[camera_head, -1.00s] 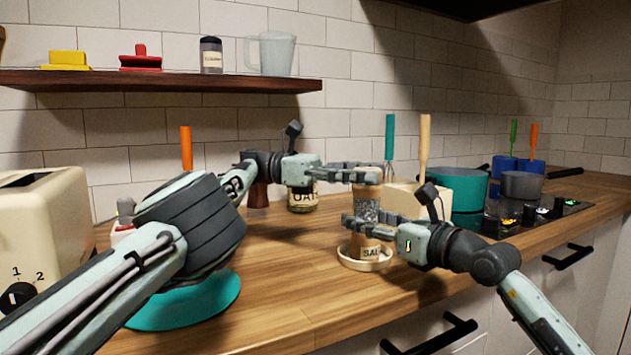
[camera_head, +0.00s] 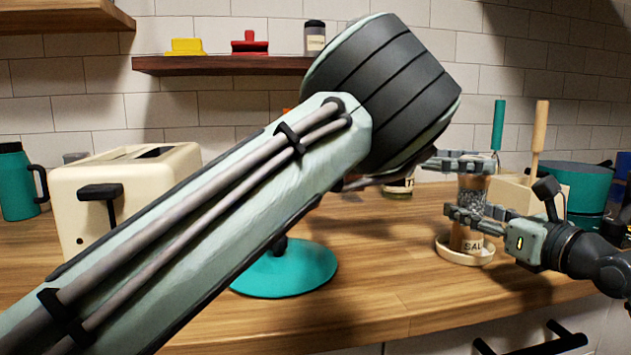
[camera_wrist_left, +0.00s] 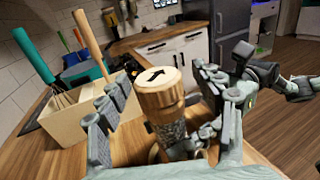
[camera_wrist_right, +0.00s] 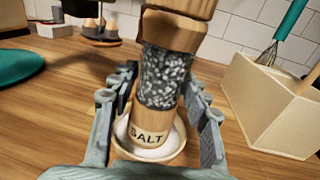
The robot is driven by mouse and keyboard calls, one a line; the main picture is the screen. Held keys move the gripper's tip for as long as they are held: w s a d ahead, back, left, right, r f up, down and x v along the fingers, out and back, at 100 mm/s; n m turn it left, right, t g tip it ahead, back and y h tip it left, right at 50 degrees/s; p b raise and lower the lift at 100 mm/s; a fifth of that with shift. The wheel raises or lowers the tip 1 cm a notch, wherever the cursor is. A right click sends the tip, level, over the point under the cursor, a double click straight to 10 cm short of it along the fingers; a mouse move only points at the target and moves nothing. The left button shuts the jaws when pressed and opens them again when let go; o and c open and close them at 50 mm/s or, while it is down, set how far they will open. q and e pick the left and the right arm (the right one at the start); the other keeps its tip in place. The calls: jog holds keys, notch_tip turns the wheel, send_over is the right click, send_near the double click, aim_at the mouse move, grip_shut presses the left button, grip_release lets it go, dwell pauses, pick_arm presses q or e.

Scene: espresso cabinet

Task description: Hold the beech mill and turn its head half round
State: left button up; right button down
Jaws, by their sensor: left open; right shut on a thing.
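The beech mill (camera_head: 468,211) stands upright on a round pale dish (camera_head: 465,258). It has a clear middle full of dark and pale grains and a SALT label near its foot. Its wooden head (camera_wrist_left: 158,89) bears a dark arrow on top, pointing up and right in the left wrist view. My left gripper (camera_head: 468,163) is open, its fingers on either side of the head. My right gripper (camera_head: 468,217) is shut on the mill's body below; its fingers flank the body in the right wrist view (camera_wrist_right: 162,92). My left arm hides part of the counter.
A wooden box (camera_head: 512,190) with a whisk and a wooden-handled tool stands close behind the mill. Teal pots (camera_head: 575,187) are beyond it. A cream toaster (camera_head: 125,195) and a teal round base (camera_head: 287,268) are left. The counter's front edge is near.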

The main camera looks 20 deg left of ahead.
pick_arm(q)
jog(key=w+a+m+g, duration=0.1)
jog(key=a+g, duration=0.3)
jog(key=a, duration=0.7)
jog(key=shift+w+a+m+h, duration=0.2)
jog(key=shift+w+m+h, duration=0.15)
jog(key=shift+m, duration=0.55)
jog(key=shift+s+f+m+g, duration=0.1)
jog(key=shift+m+g, duration=0.2)
jog(key=shift+g, duration=0.3)
